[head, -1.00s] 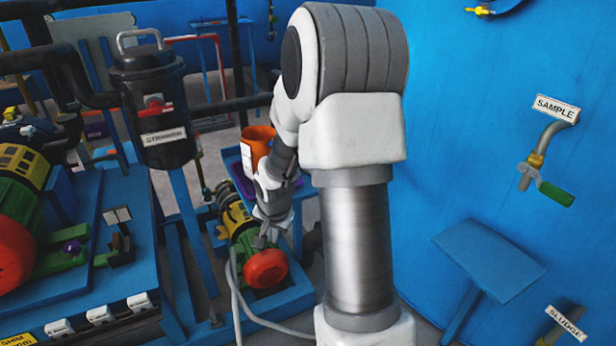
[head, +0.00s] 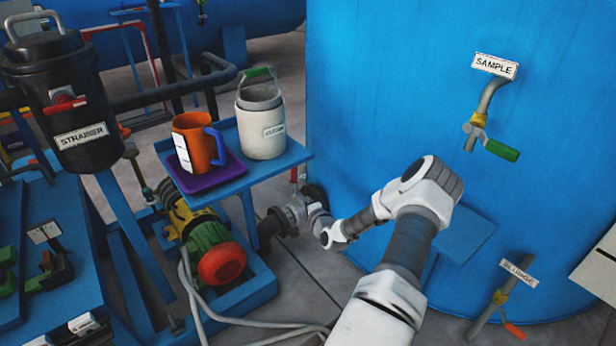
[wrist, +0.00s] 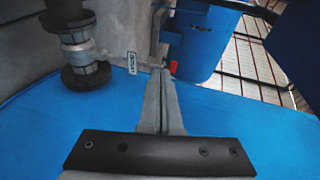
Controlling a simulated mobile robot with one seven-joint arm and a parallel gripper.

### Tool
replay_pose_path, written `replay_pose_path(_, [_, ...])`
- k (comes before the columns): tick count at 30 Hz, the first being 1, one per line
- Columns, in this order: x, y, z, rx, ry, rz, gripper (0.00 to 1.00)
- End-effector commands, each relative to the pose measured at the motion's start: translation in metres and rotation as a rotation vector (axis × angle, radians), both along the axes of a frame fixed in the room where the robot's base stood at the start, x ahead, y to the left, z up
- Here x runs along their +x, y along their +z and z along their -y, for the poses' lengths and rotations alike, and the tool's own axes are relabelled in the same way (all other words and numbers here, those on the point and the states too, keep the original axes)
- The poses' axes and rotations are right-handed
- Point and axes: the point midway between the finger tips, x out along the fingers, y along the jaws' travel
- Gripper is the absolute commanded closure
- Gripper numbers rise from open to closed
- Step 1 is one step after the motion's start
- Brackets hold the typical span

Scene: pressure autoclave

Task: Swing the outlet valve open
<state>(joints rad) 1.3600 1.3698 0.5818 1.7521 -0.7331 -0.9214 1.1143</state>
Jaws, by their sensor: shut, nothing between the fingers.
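In the wrist view, the shut fingers of my gripper (wrist: 160,75) point away from the camera, with nothing between them. A small red tip (wrist: 173,66), which looks like a valve handle end, shows just beside the fingertips; I cannot tell whether they touch. A small label plate (wrist: 131,63), too small to read, is left of the fingertips. A flanged grey pipe (wrist: 78,50) stands further left. In the head view, my gripper (head: 314,208) is low beside the tank at the pipe fittings (head: 286,216). A small red upright piece (head: 294,173) shows above them. The valve body is mostly hidden.
The blue tank (head: 400,100) is close on the right, with a green-handled sample valve (head: 500,150) and a red-handled sludge valve (head: 512,328). A blue shelf (head: 295,152) holds an orange jug (head: 195,145) and a grey pail (head: 262,130) above the pump (head: 215,250).

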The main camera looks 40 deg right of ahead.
Motion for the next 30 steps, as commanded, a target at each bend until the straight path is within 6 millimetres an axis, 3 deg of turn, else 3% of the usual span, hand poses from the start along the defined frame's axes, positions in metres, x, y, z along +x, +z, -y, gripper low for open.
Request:
replay_pose_path(1, [-0.012, -0.003, 0.017, 0.003, -0.056, 0.060, 1.00])
replay_pose_path(4, [-0.029, 0.001, 0.039, -0.005, -0.126, 0.147, 1.00])
replay_pose_path(7, [-0.038, 0.004, 0.050, -0.013, -0.165, 0.194, 1.00])
replay_pose_path(11, [-0.037, 0.005, 0.056, -0.018, -0.177, 0.211, 1.00])
replay_pose_path(28, [0.047, 0.003, 0.103, -0.019, -0.176, 0.208, 1.00])
replay_pose_path(30, [0.056, 0.004, 0.093, -0.013, -0.172, 0.209, 1.00])
